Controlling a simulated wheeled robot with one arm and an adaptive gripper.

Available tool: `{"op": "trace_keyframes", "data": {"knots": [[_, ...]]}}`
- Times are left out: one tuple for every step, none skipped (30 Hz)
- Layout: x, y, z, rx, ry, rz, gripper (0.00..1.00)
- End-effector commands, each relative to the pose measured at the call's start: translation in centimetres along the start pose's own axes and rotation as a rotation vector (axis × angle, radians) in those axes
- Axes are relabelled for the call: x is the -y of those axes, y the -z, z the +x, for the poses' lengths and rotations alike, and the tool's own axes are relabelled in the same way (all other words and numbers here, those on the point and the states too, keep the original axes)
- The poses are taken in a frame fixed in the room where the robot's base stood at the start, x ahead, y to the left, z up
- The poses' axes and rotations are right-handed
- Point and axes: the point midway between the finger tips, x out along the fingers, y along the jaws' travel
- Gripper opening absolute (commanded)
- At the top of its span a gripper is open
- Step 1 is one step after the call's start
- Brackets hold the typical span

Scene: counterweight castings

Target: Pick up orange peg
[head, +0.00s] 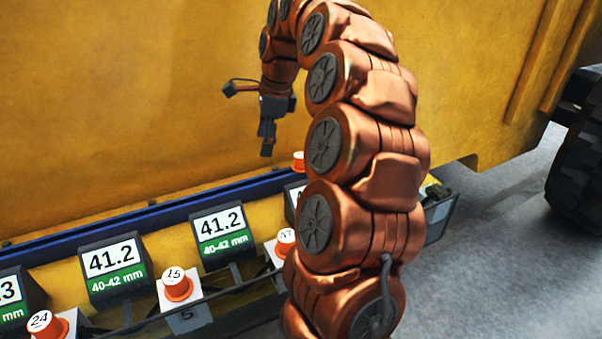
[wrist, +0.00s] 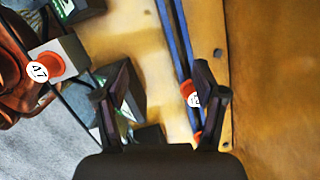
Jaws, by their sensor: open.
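Several orange pegs with white numbered tops are in view, and I cannot tell which one is meant. In the head view, peg 24 (head: 45,326), peg 15 (head: 177,284) and peg 47 (head: 286,240) sit on white blocks. Another orange peg (head: 298,161) shows farther back, partly hidden by my arm. My gripper (head: 267,150) hangs above the blue rail, pointing down. In the wrist view my gripper (wrist: 162,80) is open and empty. An orange peg (wrist: 188,91) shows beside its right finger, partly covered. Peg 47 (wrist: 52,66) is at the left, apart from the fingers.
Dark display boxes reading 41.2 (head: 112,262) stand on the yellow ledge. A blue rail (head: 150,215) runs along the yellow wall (head: 130,100). Grey floor (head: 500,250) lies open at the right, with a black tyre (head: 578,180) at the edge.

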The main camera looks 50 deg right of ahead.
Motion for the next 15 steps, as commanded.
{"op": "trace_keyframes", "data": {"knots": [[1.6, 2.3, 1.0, 0.004, 0.018, 0.121, 0.70], [2.4, 3.4, 1.2, 0.006, 0.026, 0.189, 0.70], [3.3, 4.9, 1.4, 0.007, 0.037, 0.277, 0.70], [3.8, 5.9, 1.5, 0.007, 0.042, 0.338, 0.70], [4.3, 6.9, 1.6, 0.008, 0.049, 0.394, 0.70], [4.9, 8.2, 1.7, 0.010, 0.060, 0.465, 0.70], [5.3, 9.0, 1.7, 0.011, 0.066, 0.511, 0.70], [5.6, 9.8, 1.9, 0.012, 0.069, 0.552, 0.70], [5.9, 10.6, 2.0, 0.012, 0.074, 0.599, 0.70], [6.1, 11.1, 2.0, 0.013, 0.078, 0.627, 0.70], [6.3, 11.6, 2.0, 0.014, 0.082, 0.652, 0.70], [6.5, 12.0, 1.9, 0.014, 0.087, 0.676, 0.70], [6.5, 12.2, 1.9, 0.015, 0.089, 0.690, 0.70], [6.6, 12.4, 2.0, 0.015, 0.090, 0.700, 0.70], [6.6, 12.5, 2.0, 0.015, 0.090, 0.707, 0.70]]}}
